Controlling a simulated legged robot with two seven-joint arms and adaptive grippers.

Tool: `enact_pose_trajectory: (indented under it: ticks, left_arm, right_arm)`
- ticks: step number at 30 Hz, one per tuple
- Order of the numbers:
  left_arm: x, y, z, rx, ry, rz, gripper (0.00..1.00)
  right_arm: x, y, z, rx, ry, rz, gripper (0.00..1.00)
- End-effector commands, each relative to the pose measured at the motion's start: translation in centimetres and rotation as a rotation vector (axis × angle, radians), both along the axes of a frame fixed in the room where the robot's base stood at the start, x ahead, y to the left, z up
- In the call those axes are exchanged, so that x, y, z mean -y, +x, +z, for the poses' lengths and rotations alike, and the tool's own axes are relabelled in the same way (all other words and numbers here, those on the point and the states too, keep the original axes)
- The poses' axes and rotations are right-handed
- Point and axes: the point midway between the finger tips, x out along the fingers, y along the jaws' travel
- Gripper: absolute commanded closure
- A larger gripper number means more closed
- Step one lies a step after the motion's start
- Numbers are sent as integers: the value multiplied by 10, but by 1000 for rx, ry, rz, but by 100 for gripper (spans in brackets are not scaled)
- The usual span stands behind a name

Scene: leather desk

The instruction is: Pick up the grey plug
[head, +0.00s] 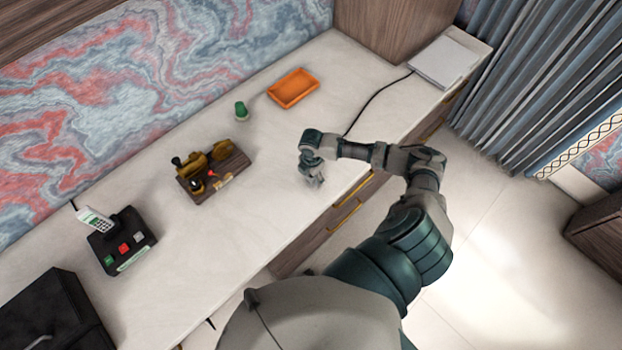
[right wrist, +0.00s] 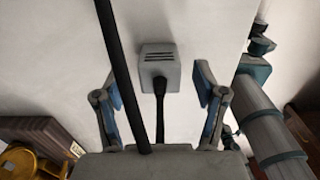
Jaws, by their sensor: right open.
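The grey plug (right wrist: 158,66) shows in the right wrist view, lying on the pale desktop with slots in its face. A black cable (right wrist: 160,105) runs from it toward my wrist. My right gripper (right wrist: 159,82) is open, with one finger on each side of the plug in the picture and a visible gap to each. In the head view my right gripper (head: 314,180) is low over the front part of the desk (head: 245,215), and I cannot make out the plug there. My left gripper is not in view.
A second stretch of black cable (right wrist: 118,70) crosses the wrist view. A white flat device (head: 443,62) with a cable lies at the right end. An orange tray (head: 293,88), green object (head: 241,110), wooden board (head: 230,165) and black button box (head: 122,243) stand farther left.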

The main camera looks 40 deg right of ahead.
Motion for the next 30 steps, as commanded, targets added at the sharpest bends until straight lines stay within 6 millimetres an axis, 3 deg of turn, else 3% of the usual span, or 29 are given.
enact_pose_trajectory:
  ticks: [9, 18, 30]
  left_arm:
    - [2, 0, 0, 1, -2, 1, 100]
    - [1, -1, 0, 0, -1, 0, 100]
    - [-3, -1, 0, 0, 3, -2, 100]
  right_arm:
    - [-3, 0, -6, 1, -5, 1, 29]
    - [-3, 0, -6, 0, -4, 1, 100]
    - [-1, 1, 1, 2, -2, 1, 100]
